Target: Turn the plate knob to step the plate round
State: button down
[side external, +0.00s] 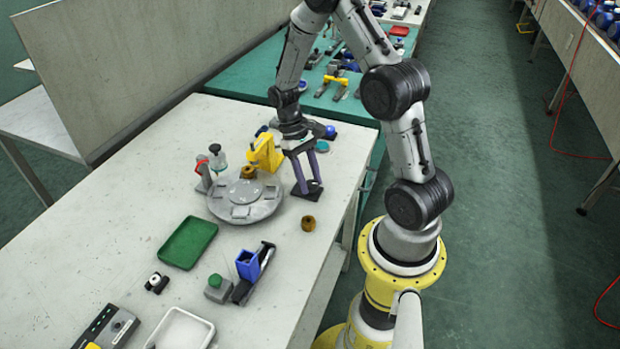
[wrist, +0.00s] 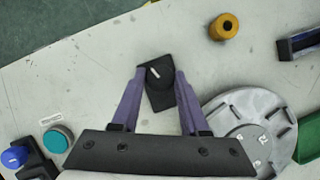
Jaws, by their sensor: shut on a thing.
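The round grey plate (side external: 238,213) sits on the white table with raised stations round its rim. It also shows at the right of the wrist view (wrist: 236,111). The plate knob (wrist: 157,74) is a black knob with a white mark, on a dark base beside the plate. My gripper (side external: 308,187) points down over that base. In the wrist view my gripper's purple fingers (wrist: 160,72) stand on either side of the knob and are shut on it. The fingers hide part of the knob, and it is hard to make out in the side view.
A loose brass-coloured piece (side external: 309,223) stands near the table's front edge. A yellow unit (side external: 264,152) and a red-clamped post (side external: 204,178) stand behind the plate. A teal button (wrist: 58,139) and blue knob (wrist: 15,156) are close by. A green tray (side external: 188,242) lies left.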

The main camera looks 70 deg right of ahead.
jog(key=n+h, duration=0.1)
jog(key=n, duration=0.2)
jog(key=n+h, duration=0.2)
jog(key=n, duration=0.2)
jog(key=shift+w+a+n, duration=0.1)
jog(key=shift+a+n, duration=0.1)
jog(key=shift+n, duration=0.1)
jog(key=n+h, duration=0.1)
jog(key=n, duration=0.2)
jog(key=n+t+h, duration=0.1)
jog(key=n, duration=0.1)
jog(key=shift+a+n, duration=0.1)
jog(key=shift+n, duration=0.6)
jog(key=shift+c, duration=2.1)
grip_release()
jog(key=v, duration=1.4)
jog(key=shift+a, duration=0.15)
